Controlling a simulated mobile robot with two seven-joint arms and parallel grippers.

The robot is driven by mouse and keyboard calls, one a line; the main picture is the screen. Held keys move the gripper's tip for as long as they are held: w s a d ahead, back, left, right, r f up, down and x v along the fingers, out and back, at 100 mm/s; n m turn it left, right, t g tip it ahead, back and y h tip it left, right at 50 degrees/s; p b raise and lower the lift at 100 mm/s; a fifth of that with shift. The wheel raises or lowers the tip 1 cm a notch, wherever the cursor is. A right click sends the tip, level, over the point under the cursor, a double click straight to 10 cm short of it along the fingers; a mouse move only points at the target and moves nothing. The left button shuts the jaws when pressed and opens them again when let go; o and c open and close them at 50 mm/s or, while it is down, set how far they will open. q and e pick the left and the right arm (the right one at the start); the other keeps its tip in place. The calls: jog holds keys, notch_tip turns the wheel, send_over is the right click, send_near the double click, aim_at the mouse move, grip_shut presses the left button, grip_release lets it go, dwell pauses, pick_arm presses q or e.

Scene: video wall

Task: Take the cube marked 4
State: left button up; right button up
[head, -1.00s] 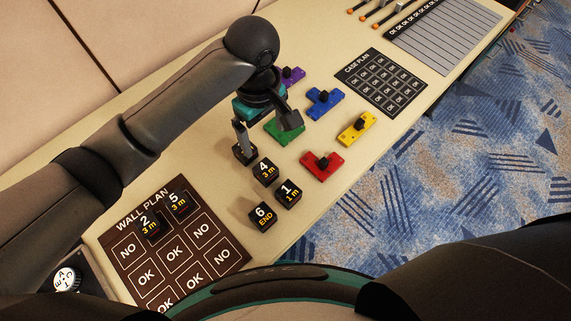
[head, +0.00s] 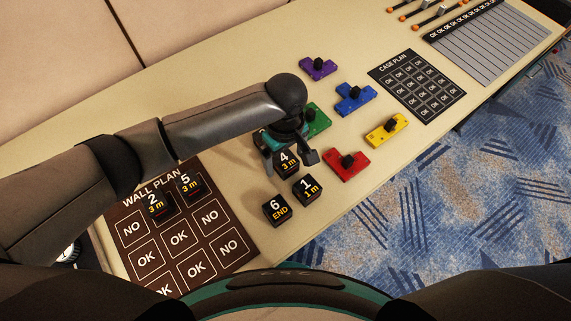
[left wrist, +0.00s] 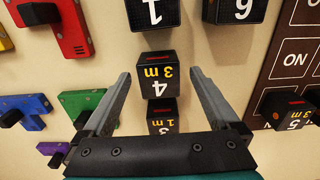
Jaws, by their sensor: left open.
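The black cube marked 4, "3 m" (head: 286,162), sits on the tabletop, partly covered by my left gripper (head: 288,165) in the head view. In the left wrist view the same cube (left wrist: 157,70) shows upside down between the open fingers of the left gripper (left wrist: 159,77), with gaps on both sides. The fingers do not visibly touch it. Another cube labelled "1 m" (left wrist: 162,112) is just behind it, nearer the palm, its number partly hidden. My right gripper is in neither view.
Cubes marked 1 (head: 307,189) and 6 (head: 276,208) stand close in front. Cubes 2 (head: 155,204) and 5 (head: 189,186) lie on the wall plan board (head: 133,236). Red (head: 347,165), yellow (head: 386,131), blue (head: 354,96), green (head: 320,119) and purple (head: 318,68) knobbed pieces lie beyond.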

pick_arm(q)
jog(key=shift+f, duration=0.35)
jog(key=shift+c, duration=0.2)
jog(key=c, duration=1.5)
